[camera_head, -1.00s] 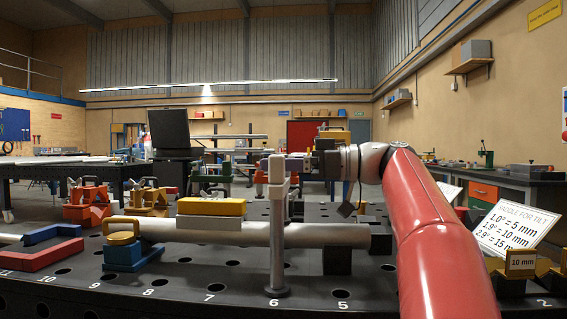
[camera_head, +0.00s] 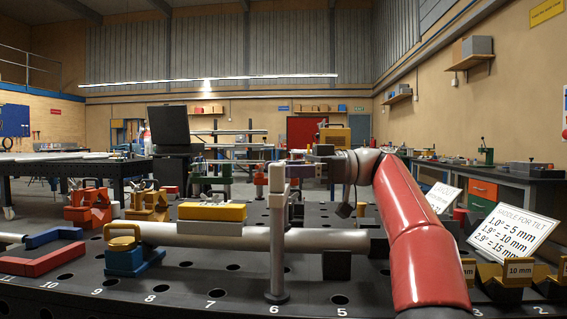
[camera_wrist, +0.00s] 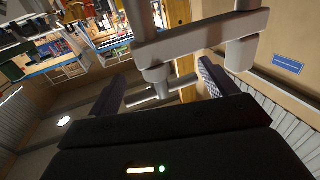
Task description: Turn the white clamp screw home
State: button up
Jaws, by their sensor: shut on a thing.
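The white clamp stands as a pale upright post (camera_head: 278,235) on the table in front of the pipe (camera_head: 310,239). In the wrist view its pale arm (camera_wrist: 205,40) crosses the top. The clamp screw (camera_wrist: 158,90), with its cross handle, hangs below that arm. The exact contact at the handle ends is hard to see. In the head view my gripper (camera_head: 301,160) is beside the clamp top, which partly hides the screw and fingers.
A yellow block (camera_head: 212,212) sits on the pipe, left of the post. A blue support (camera_head: 132,260) with a yellow clasp holds the pipe's left end. Red and blue angle pieces lie far left. A tilt sign (camera_head: 513,235) and yellow saddles (camera_head: 505,273) stand right.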

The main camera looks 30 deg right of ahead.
jog(key=o, duration=0.8)
jog(key=shift+o, duration=0.2)
jog(key=shift+f+t, duration=0.1)
jog(key=shift+t, duration=0.2)
